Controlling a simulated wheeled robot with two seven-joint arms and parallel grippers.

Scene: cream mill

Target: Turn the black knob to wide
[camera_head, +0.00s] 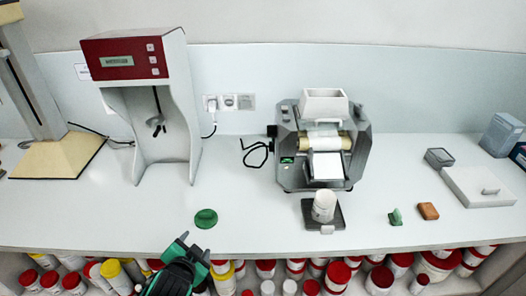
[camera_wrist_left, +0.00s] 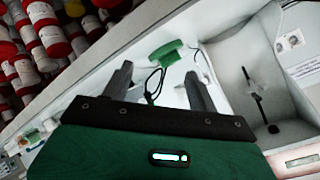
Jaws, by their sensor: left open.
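The grey roller mill (camera_head: 358,158) stands at the back middle of the bench with a white hopper (camera_head: 324,103) on top. A small black part (camera_head: 272,131) at its upper left side may be the black knob; its setting is too small to read. My left gripper (camera_head: 192,245) is at the bench's front edge, well to the left of and in front of the mill. It is open and empty; its two fingers (camera_wrist_left: 161,88) stand apart in the left wrist view. My right gripper is in neither view.
A green lid (camera_head: 206,218) lies just beyond my left gripper. A red-topped mixer (camera_head: 138,60) stands at back left. A white jar (camera_head: 324,205) stands on a dark scale before the mill. Several red-lidded jars (camera_head: 400,262) fill the shelf below. Bench between lid and mill is clear.

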